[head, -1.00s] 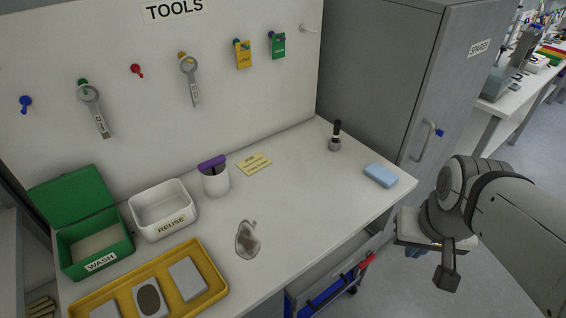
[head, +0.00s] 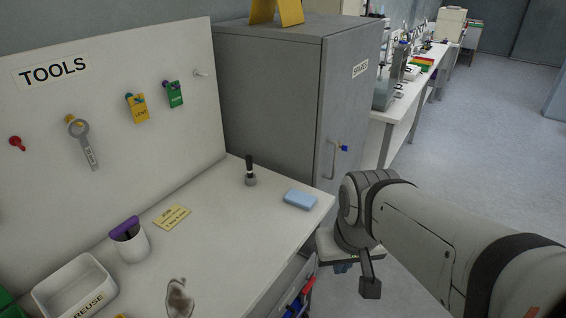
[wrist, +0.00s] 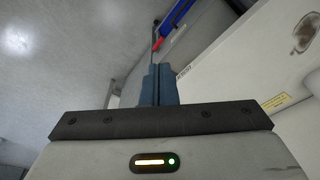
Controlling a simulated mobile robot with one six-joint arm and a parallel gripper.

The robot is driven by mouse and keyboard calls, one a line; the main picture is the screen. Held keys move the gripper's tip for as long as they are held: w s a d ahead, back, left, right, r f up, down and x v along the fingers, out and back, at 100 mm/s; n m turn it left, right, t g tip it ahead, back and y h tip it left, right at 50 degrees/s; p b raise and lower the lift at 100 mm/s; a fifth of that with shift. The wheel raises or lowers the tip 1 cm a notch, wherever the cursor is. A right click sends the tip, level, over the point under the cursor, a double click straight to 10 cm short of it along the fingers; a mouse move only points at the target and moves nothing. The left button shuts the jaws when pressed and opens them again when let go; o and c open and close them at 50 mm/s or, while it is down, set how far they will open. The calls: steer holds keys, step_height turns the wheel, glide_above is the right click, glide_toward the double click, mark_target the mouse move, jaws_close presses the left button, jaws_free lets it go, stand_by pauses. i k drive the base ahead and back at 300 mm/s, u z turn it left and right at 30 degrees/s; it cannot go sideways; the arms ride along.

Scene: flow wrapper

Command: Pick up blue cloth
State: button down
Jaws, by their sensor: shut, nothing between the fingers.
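The blue cloth (head: 300,199) lies folded flat on the white workbench (head: 230,240), near its right end. My gripper shows in the wrist view (wrist: 158,84), with its two blue fingers shut together and nothing between them. In the head view my arm is at the right, beyond the bench's right edge, and its fingers cannot be made out clearly. The gripper is apart from the cloth. The cloth cannot be made out in the wrist view.
A black-handled tool (head: 250,172) stands left of the cloth. A grey cabinet (head: 275,105) stands behind the bench.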

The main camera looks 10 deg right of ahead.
mark_target(305, 200)
steer(key=u, duration=3.35)
steer(key=k, duration=1.35)
steer(key=z, duration=2.2)
steer(key=i, duration=0.95)
steer(key=z, duration=0.05)
